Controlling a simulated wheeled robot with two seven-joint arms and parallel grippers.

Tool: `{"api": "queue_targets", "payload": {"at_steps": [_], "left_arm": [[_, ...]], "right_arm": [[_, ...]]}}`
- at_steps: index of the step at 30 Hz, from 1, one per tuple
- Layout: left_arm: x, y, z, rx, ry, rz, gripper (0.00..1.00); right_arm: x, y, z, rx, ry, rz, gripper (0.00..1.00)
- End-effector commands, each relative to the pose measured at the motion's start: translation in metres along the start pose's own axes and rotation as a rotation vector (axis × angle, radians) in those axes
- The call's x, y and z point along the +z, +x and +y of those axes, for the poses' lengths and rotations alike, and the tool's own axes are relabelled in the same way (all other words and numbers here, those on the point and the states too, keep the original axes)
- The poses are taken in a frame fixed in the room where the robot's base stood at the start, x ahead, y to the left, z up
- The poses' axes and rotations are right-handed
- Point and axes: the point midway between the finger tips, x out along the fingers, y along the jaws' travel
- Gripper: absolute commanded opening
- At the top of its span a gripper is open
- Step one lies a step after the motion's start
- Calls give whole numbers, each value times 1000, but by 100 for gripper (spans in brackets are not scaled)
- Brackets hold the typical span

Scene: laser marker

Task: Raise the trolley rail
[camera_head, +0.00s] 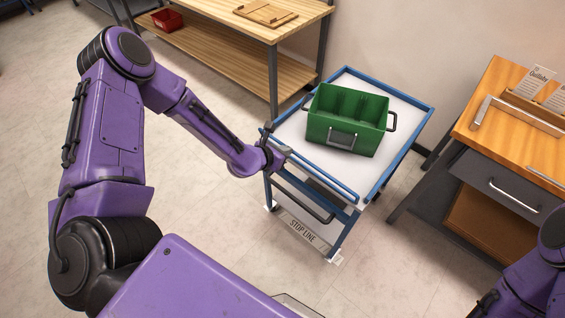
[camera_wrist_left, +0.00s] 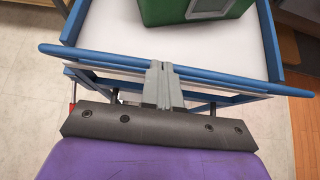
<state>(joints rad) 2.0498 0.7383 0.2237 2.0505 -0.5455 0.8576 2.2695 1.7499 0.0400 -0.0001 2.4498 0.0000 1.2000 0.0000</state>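The trolley (camera_head: 400,99) has a blue frame and a white top. A blue rail (camera_head: 325,180) runs along its near side; it also crosses the left wrist view (camera_wrist_left: 100,56). I cannot tell how high it stands against the tray edge. My left gripper (camera_head: 284,152) is at the rail, towards its left end in the head view. In the left wrist view its two fingers (camera_wrist_left: 164,72) are close together, with the tips over the rail; contact is unclear. My right arm shows at the lower right, but its gripper is out of view.
A green crate (camera_head: 347,119) stands on the trolley top. A "STOP LINE" strip (camera_head: 302,232) lies on the floor by the trolley. A wooden bench (camera_head: 225,12) stands behind, and a desk with a drawer (camera_head: 500,188) is close on the right. Floor at the front is clear.

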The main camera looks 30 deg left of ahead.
Motion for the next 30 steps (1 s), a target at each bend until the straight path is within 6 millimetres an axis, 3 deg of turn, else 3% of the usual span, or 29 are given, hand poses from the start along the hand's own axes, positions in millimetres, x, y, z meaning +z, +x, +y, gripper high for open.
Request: {"api": "queue_targets", "payload": {"at_steps": [12,30], "left_arm": [[18,13,2,3,0,-3,0],[21,14,3,5,-2,-2,0]], "right_arm": [[3,6,-1,0,0,0,0],[3,7,-1,0,0,0,0]]}}
